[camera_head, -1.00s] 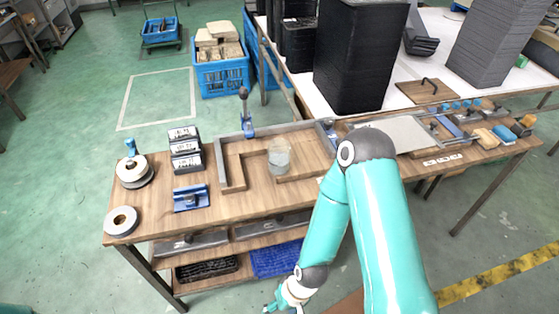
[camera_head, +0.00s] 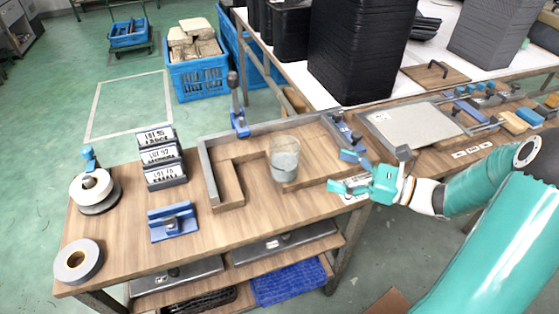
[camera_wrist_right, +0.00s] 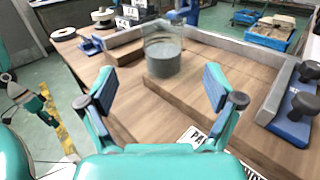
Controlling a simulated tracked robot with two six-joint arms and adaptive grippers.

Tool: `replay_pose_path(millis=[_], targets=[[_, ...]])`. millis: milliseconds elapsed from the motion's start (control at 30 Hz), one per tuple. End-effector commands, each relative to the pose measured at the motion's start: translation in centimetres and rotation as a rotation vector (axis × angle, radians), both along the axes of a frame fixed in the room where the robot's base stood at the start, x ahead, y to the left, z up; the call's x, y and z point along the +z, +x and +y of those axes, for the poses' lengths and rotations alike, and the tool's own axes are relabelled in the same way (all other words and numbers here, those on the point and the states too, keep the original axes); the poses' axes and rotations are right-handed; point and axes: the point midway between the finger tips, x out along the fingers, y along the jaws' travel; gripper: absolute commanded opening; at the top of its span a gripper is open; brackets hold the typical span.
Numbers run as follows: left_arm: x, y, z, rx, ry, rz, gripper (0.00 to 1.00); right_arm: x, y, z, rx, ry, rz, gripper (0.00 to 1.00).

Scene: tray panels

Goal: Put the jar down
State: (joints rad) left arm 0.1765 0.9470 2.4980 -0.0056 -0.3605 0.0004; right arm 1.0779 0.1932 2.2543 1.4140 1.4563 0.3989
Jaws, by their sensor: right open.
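The jar (camera_head: 285,160) is clear with grey contents and stands upright inside the grey-edged wooden frame on the workbench (camera_head: 130,225). Its base is by the inner wooden strip; I cannot tell if it touches it. My right gripper (camera_head: 342,171) is open and empty, to the right of the jar and apart from it, with its fingers pointing toward it. In the right wrist view the jar (camera_wrist_right: 162,57) appears ahead, between and beyond the two spread fingers (camera_wrist_right: 160,95). My left gripper does not show in the head view.
A toggle clamp (camera_head: 238,115) stands behind the jar, and a blue clamp (camera_head: 345,135) near the right gripper. Labelled black blocks (camera_head: 160,157), a blue fixture (camera_head: 172,222) and tape rolls (camera_head: 78,262) are at left. A grey panel (camera_head: 415,128) lies right.

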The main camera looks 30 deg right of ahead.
Motion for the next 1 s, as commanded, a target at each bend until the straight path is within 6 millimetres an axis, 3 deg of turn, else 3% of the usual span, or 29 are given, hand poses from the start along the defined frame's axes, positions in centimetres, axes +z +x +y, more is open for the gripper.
replay_pose_path(millis=[500,833,1000], targets=[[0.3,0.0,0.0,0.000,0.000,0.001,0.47,0.2,7.5,4.4,-0.018,0.004,-0.003,0.91],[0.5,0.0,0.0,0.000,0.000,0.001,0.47,0.3,9.6,5.6,-0.020,0.002,-0.002,0.91],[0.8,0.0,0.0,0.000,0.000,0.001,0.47,0.8,11.7,6.7,-0.017,0.002,-0.003,0.91]])
